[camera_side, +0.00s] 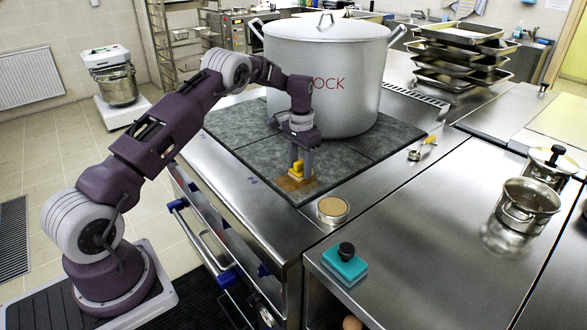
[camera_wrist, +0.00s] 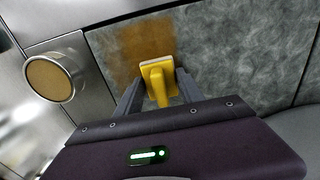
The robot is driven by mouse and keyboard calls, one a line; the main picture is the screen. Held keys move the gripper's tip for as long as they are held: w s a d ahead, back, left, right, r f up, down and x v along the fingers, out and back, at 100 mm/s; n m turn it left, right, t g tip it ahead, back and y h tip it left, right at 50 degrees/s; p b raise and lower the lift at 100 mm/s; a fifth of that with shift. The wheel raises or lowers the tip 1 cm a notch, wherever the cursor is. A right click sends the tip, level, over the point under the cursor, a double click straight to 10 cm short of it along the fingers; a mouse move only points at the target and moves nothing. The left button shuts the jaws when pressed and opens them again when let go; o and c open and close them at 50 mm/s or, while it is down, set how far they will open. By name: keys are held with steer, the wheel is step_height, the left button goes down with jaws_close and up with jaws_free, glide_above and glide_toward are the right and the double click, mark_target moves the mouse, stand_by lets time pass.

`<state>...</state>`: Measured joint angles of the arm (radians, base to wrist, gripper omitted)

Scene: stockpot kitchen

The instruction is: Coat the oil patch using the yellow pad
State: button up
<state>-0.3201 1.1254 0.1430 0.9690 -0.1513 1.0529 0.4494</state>
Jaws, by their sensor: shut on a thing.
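The yellow pad (camera_side: 297,170) is held by its handle between the fingers of my gripper (camera_side: 301,162), which is shut on it. It is over the oil patch (camera_side: 293,186), a brown stain on the grey stone cooktop near its front corner. In the wrist view the yellow pad (camera_wrist: 157,82) has a pale base and lies at the near edge of the brown oil patch (camera_wrist: 135,48). My gripper's fingers (camera_wrist: 157,90) stand on both sides of it. I cannot tell for sure whether the pad touches the surface.
A round tin of tan paste (camera_side: 333,208) stands on steel close to the patch. A large stockpot (camera_side: 325,85) sits on the cooktop behind my gripper. A teal sponge with a black knob (camera_side: 345,262) lies at the front. Measuring spoons (camera_side: 422,148) lie to the right.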

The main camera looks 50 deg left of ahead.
steer(key=shift+w+a, duration=0.1)
steer(key=shift+w, duration=0.8)
steer(key=shift+w+r, duration=0.1)
steer(key=shift+w, duration=0.55)
steer(key=shift+s+r, duration=0.1)
steer(key=shift+r, duration=3.9)
